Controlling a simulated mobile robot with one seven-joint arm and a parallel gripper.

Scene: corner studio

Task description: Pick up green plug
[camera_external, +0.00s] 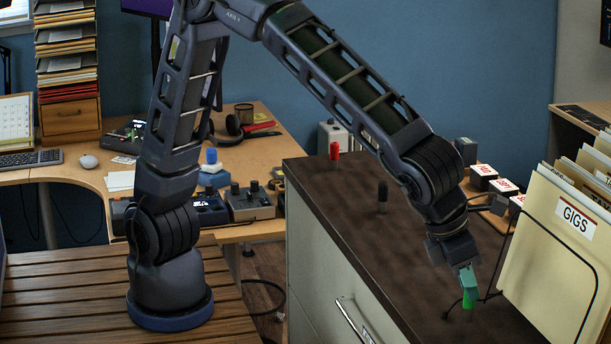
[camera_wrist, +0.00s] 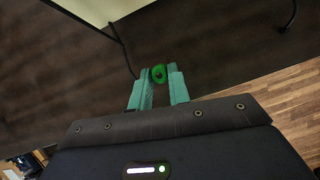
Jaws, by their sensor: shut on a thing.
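The green plug (camera_external: 468,300) is at the tip of my gripper (camera_external: 467,280), over the front right part of the dark cabinet top. In the wrist view the green plug (camera_wrist: 158,73) sits between the two teal fingertips of my gripper (camera_wrist: 160,76). My gripper is shut on it. The plug's metal tip points down close to the cabinet top; whether it touches the surface I cannot tell. A red plug (camera_external: 335,151) and a black plug (camera_external: 382,197) stand upright farther back on the cabinet top.
The dark cabinet top (camera_external: 345,215) is mostly clear left of my gripper. A file rack with a "GIGS" folder (camera_external: 555,245) and its black wire frame stand close on the right. White-labelled boxes (camera_external: 483,173) stand at the back.

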